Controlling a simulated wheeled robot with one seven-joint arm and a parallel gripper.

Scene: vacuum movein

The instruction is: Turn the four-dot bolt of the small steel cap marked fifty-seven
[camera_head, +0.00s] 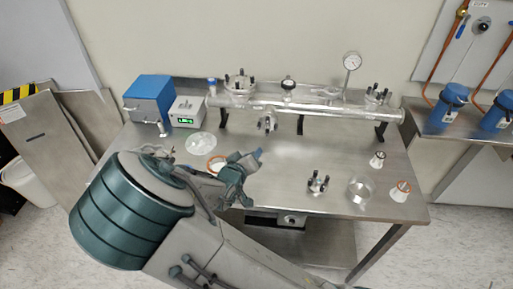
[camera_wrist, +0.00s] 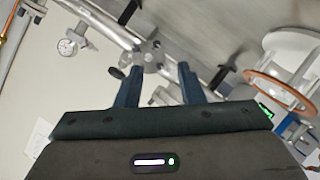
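Small steel caps with dark bolts show in the head view: one on the side port (camera_head: 267,123) of the steel tube, and one loose on the table (camera_head: 318,183). No number or dot marks can be read on either, so I cannot tell which is fifty-seven. My gripper (camera_head: 250,160) is over the table's middle, in front of the tube and apart from it. In the wrist view, my gripper (camera_wrist: 159,70) has its two blue fingers spread with nothing held. A round steel port piece (camera_wrist: 153,58) with dark bolts lies beyond and between the fingertips.
A blue box (camera_head: 149,99) and green-display unit (camera_head: 187,111) stand left.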

